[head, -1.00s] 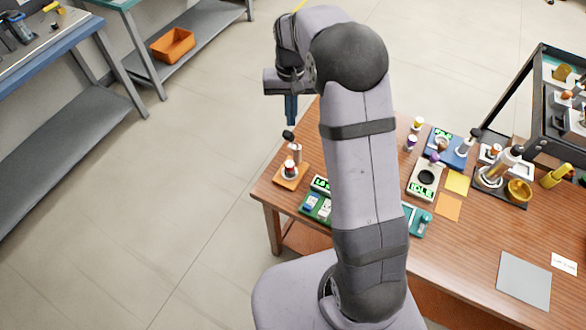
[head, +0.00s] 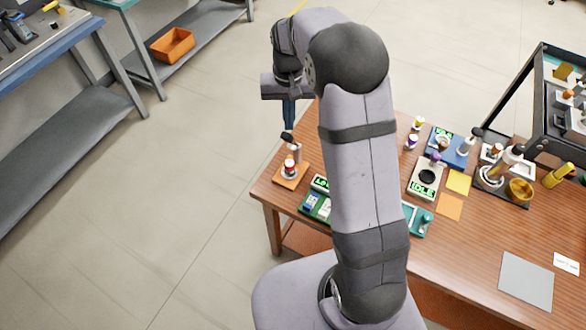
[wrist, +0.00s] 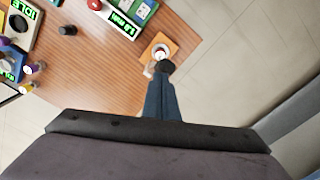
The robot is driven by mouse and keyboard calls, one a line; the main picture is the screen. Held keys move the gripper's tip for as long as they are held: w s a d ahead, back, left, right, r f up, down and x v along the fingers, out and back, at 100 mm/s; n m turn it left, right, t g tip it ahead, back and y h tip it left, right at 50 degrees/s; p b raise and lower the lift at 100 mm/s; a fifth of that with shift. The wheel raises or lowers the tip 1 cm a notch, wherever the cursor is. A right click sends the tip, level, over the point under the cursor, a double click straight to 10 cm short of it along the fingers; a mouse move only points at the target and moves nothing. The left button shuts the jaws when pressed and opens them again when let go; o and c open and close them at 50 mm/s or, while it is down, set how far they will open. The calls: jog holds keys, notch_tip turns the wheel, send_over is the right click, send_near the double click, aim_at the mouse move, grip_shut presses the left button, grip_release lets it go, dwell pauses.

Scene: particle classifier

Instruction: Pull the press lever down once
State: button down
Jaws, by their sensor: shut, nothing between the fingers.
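The press (head: 297,153) has an orange base (head: 284,183), a pale post and a lever with a black knob (head: 287,138). It stands at the table's left corner. A small red and white piece (head: 290,169) sits on its base. My gripper (head: 288,128) is shut and empty, pointing down with its blue fingertips at the knob, seemingly touching it from above. In the wrist view the fingers (wrist: 161,82) end at the black knob (wrist: 166,67), with the orange base (wrist: 172,46) beyond. The fingers hide part of the press.
A green device (head: 316,207) with a lit display stands right of the press, partly behind my arm. A grey device reading IDLE (head: 422,188), a blue device (head: 456,155) and small bottles stand further right. Open floor lies left of the table.

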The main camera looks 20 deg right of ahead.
jog(key=shift+s+a+f+b, duration=0.3)
jog(key=shift+s+a+f, duration=0.15)
jog(key=shift+s+a, duration=0.1)
jog(key=shift+f, duration=0.1)
jog(key=shift+s+a+f+b, duration=0.45)
jog(key=shift+s+a+f, duration=0.05)
jog(key=shift+s+a, duration=0.15)
jog(key=shift+f, duration=0.1)
dwell(0.4)
jog(key=shift+s+a+f+b, duration=0.5)
jog(key=shift+f+b, duration=0.05)
jog(key=shift+f, duration=0.05)
jog(key=shift+s+a+f+b, duration=0.25)
jog(key=shift+f, duration=0.2)
jog(key=shift+s+a+f+b, duration=0.2)
jog(key=shift+f+b, duration=0.05)
jog(key=shift+f, duration=0.25)
dwell(0.3)
